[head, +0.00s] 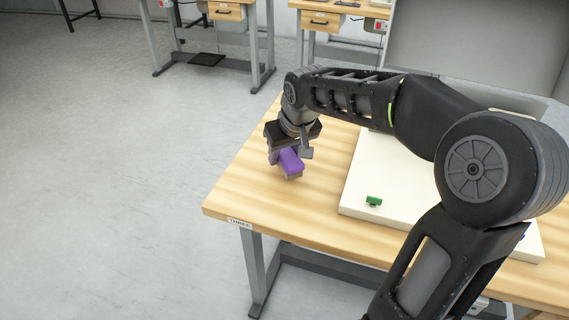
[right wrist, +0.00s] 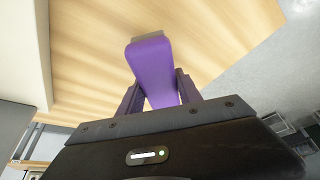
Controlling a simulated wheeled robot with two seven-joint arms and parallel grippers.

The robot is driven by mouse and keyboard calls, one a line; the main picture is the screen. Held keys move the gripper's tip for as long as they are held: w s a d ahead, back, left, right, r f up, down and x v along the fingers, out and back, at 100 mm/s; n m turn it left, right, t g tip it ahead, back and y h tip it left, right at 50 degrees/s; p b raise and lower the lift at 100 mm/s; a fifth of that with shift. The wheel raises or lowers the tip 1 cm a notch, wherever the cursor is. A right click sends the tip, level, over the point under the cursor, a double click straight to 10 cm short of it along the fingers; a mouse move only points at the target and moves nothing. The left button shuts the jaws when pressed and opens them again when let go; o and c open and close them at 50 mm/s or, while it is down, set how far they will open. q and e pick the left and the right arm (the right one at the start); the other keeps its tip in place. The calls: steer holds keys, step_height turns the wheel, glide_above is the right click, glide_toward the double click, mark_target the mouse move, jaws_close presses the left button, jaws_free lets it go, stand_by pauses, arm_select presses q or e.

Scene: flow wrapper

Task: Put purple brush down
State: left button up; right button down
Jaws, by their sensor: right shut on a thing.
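The purple brush (head: 290,162) is in my right gripper (head: 287,155), over the left part of the wooden table (head: 237,191). In the right wrist view the brush (right wrist: 152,65) lies between the two fingers of my right gripper (right wrist: 158,95), which are shut on it. Its purple handle faces the camera, and a paler end points at the wood. I cannot tell whether the brush touches the table top. My left gripper is not in view.
A cream board (head: 351,199) lies on the table to the right, with a small green object (head: 373,201) on it. The table's left edge is close to the brush. Bare wood lies around the brush. Other workbenches (head: 321,20) stand at the back.

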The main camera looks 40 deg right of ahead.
steer(key=shift+f, duration=1.7)
steer(key=shift+f+b, duration=0.1)
steer(key=shift+b, duration=0.25)
steer(key=c, duration=0.8)
jaws_free()
steer(key=shift+r, duration=0.2)
steer(key=p+v, duration=0.2)
steer(key=v, duration=1)
steer(key=shift+f, duration=0.1)
